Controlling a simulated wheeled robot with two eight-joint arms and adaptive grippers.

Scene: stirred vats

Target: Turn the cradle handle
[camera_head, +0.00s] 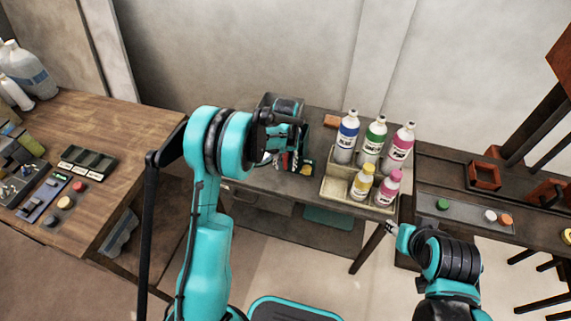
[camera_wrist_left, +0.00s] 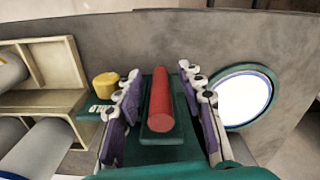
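The red cylindrical bar, which looks like the cradle handle (camera_wrist_left: 160,100), stands out from a dark green body (camera_wrist_left: 163,148) in the left wrist view. My left gripper (camera_wrist_left: 163,88) has its two purple-padded fingers spread on either side of the bar, with gaps visible on both sides. In the head view my left gripper (camera_head: 288,148) is over the small dark device on the middle table and hides much of it. My right gripper (camera_head: 390,228) hangs by the front right of that table, away from the device; its fingers are too small to read.
A yellow knob (camera_wrist_left: 104,83) and a green-rimmed white disc (camera_wrist_left: 243,98) flank the device. A beige tray (camera_head: 338,191) with several colored bottles stands to its right. A wooden bench (camera_head: 128,125) is at left, and a dark table with buttons (camera_head: 463,213) at right.

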